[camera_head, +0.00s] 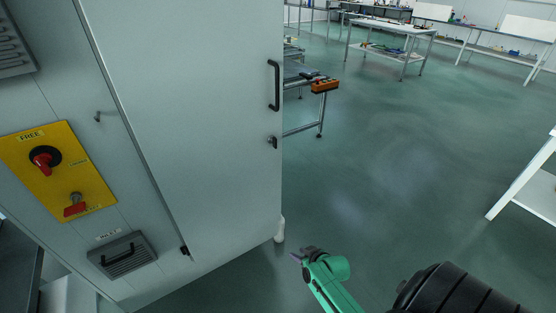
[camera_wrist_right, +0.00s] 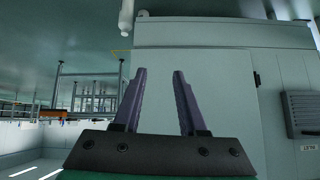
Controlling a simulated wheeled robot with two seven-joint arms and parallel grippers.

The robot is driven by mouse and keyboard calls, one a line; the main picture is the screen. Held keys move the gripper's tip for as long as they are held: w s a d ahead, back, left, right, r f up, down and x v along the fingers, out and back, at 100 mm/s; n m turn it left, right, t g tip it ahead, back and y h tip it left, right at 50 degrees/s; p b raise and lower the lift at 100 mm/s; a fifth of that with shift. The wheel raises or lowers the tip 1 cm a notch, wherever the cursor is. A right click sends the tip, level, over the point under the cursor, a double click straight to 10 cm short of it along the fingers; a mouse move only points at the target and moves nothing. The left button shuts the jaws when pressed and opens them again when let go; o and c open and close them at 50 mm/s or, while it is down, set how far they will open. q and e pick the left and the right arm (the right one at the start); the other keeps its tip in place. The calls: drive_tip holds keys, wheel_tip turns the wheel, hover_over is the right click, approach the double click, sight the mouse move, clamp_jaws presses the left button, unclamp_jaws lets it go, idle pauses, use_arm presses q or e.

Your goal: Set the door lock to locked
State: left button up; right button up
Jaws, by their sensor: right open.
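The door lock (camera_head: 272,142) is a small dark latch on the right edge of the pale grey cabinet door (camera_head: 200,110), just below a black bar handle (camera_head: 275,85). It is too small for its setting to be read. I cannot make it out in the right wrist view. My right gripper (camera_head: 297,256), on a green arm, is low beyond the door's lower right corner, well below and apart from the lock. In the right wrist view its two purple fingers (camera_wrist_right: 157,85) stand apart with nothing between them. My left gripper is not in view.
A yellow panel (camera_head: 88,188) with a red rotary knob (camera_head: 43,160) and a red key-like switch (camera_head: 75,207) is left of the door. A bench with an orange box (camera_head: 324,86) stands behind.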

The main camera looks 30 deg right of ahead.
sight(274, 142)
drive_tip(key=w+d+r+t+b, duration=0.2)
drive_tip(key=w+d+r+t, duration=0.15)
drive_tip(key=w+r, duration=0.45)
wheel_tip(274, 142, up, 23)
drive_tip(key=d+n+t+b, duration=0.1)
drive_tip(key=d+t+b, duration=0.2)
drive_tip(key=t, duration=0.3)
drive_tip(key=shift+g, duration=0.25)
drive_tip(key=w+p, duration=0.2)
drive_tip(key=w, duration=1.3)
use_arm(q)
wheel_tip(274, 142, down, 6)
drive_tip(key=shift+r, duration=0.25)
use_arm(e)
drive_tip(key=shift+s, duration=0.1)
clamp_jaws()
